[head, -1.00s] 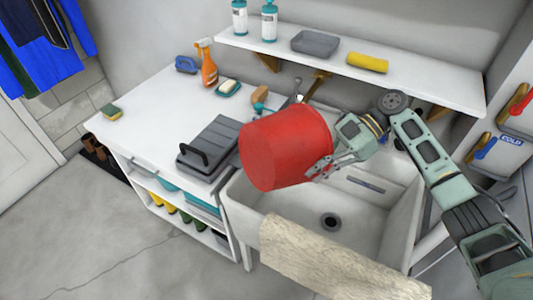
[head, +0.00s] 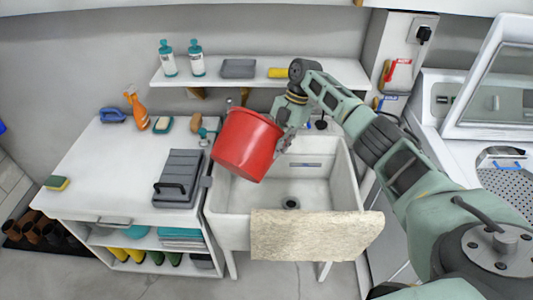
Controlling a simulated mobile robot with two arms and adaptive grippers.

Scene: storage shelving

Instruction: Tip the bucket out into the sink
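The red bucket (head: 245,146) hangs tilted above the left part of the white sink (head: 345,176). Its wider end is up and slopes down to the right, and its narrower end is low. I cannot see inside it. My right gripper (head: 283,141) is at the bucket's right side, shut on its wall near the rim; the fingertips are partly hidden. The sink's drain (head: 291,203) shows below and to the right of the bucket. My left gripper is out of view.
A beige cloth (head: 315,234) hangs over the sink's front edge. A shelf (head: 310,79) with bottles runs above.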

